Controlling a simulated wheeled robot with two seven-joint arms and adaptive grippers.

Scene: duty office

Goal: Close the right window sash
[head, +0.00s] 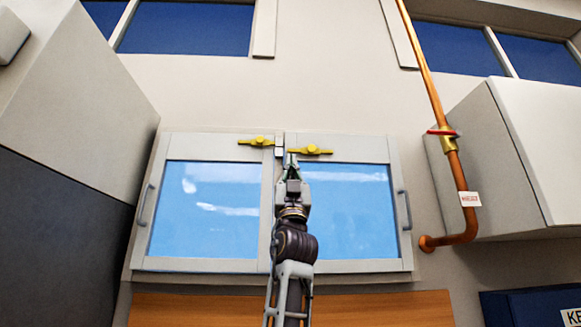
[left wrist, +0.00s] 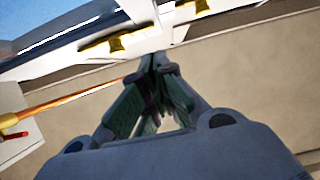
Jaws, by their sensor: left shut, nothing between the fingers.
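The right window sash (head: 352,220) has a pale frame, blue glass and a grey handle (head: 404,210) on its outer side. It looks nearly flush with the wall; I cannot tell whether it is slightly ajar. A yellow latch (head: 311,150) sits at its top inner corner. My left gripper (head: 291,158) is shut and empty, its tips just below and left of that latch in the head view, in front of the middle stiles. In the left wrist view the shut fingertips (left wrist: 158,62) are near two yellow latches (left wrist: 116,43); contact is unclear. My right gripper is out of view.
The left sash (head: 208,210) stands beside it with its own yellow latch (head: 256,142). A tall cabinet (head: 75,130) is at the left. A copper pipe (head: 460,185) with a red-handled valve and a white wall box (head: 530,150) are at the right.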

